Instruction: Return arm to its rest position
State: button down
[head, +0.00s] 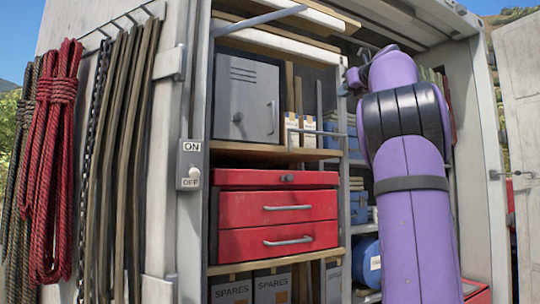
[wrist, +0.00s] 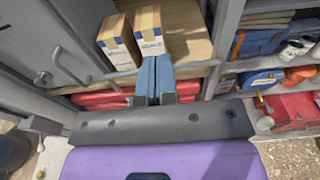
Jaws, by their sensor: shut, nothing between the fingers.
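My purple arm (head: 410,190) rises on the right side of the head view, in front of the open cabinet. It bends away at a black joint, and the gripper itself is hidden or too small to tell there. In the wrist view my gripper (wrist: 154,100) shows as two blue-grey fingers lying side by side. It is shut and empty. Its tips are in front of a wooden shelf (wrist: 185,45) with two small cartons (wrist: 118,40) on it; I cannot tell whether anything touches.
The cabinet holds a grey locker (head: 246,100), a red toolbox (head: 250,212) and boxes marked SPARES (head: 231,290). An on/off switch (head: 190,165) is on the left post. Red ropes (head: 55,165) hang at left. An open door (head: 518,110) stands at right.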

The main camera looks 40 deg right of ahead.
jog(key=w+a+r+m+t+h, duration=0.1)
jog(key=a+r+m+t+h, duration=0.1)
jog(key=a+m+t, duration=0.45)
jog(key=s+a+f+m+g+h, duration=0.1)
jog(key=a+f+m+g, duration=0.3)
jog(key=a+f+m, duration=0.5)
jog(key=a+f+m+g+h, duration=0.2)
jog(key=a+f+m+g, duration=0.25)
jog(key=f+m, duration=0.9)
jog(key=s+a+f+m+g+y, duration=0.1)
jog(key=s+a+f+g+y, duration=0.2)
jog(key=f, duration=0.7)
jog(key=s+a+f+m+g+y, duration=0.2)
jog(key=s+a+f+g+y, duration=0.1)
jog(key=s+a+f, duration=0.5)
jog(key=s+a+f+m+g+y, duration=0.1)
jog(key=s+a+f, duration=0.4)
jog(key=a+f, duration=0.6)
notch_tip(320, 180, down, 2)
jog(key=shift+s+a+f+g+y, duration=0.25)
jog(key=shift+s+a+g+y, duration=0.15)
jog(key=shift+g+y, duration=0.55)
